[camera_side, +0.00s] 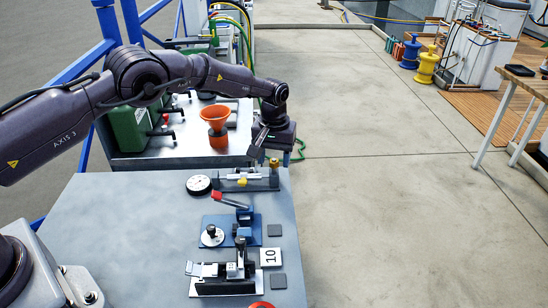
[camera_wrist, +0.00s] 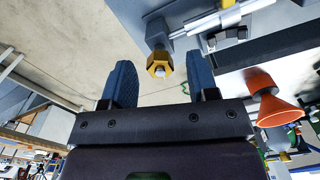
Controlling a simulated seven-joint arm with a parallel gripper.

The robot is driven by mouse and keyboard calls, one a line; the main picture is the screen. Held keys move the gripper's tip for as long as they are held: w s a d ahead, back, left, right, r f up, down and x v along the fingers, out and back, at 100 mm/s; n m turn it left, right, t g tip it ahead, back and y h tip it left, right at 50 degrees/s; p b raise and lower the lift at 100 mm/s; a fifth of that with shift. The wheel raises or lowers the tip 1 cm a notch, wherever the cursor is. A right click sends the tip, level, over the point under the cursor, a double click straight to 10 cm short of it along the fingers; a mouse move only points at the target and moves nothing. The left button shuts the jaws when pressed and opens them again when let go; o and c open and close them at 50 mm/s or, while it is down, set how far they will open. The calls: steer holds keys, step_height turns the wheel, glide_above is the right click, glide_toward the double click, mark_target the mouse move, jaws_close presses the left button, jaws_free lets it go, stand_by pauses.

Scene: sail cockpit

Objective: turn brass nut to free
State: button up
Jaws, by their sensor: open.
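The brass nut (camera_wrist: 159,65) is a hexagonal piece on the end of a grey block and rod fixture (camera_wrist: 205,25) in the wrist view. A pale round end shows at its centre. In the side view, the brass nut (camera_side: 274,162) is a small spot at the right end of the fixture (camera_side: 250,184), at the bench's back edge. My gripper (camera_wrist: 158,62) is open, with its two blue ridged fingers on either side of the nut in the wrist view. Gaps show on both sides, and I cannot tell the depth between them. In the side view my gripper (camera_side: 258,148) is beside the nut.
An orange funnel (camera_side: 214,116) stands on a second bench behind; it also shows in the wrist view (camera_wrist: 275,108). A dial gauge (camera_side: 198,185), a blue fixture (camera_side: 232,228) and a black clamp (camera_side: 232,272) occupy the near bench (camera_side: 110,220). Its left part is clear.

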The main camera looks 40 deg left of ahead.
mark_target(274, 160)
step_height(274, 160, up, 13)
steer(key=shift+f, duration=0.2)
steer(key=shift+a, duration=0.1)
step_height(274, 160, down, 13)
steer(key=m, duration=0.5)
steer(key=shift+m, duration=0.4)
stand_by(0.3)
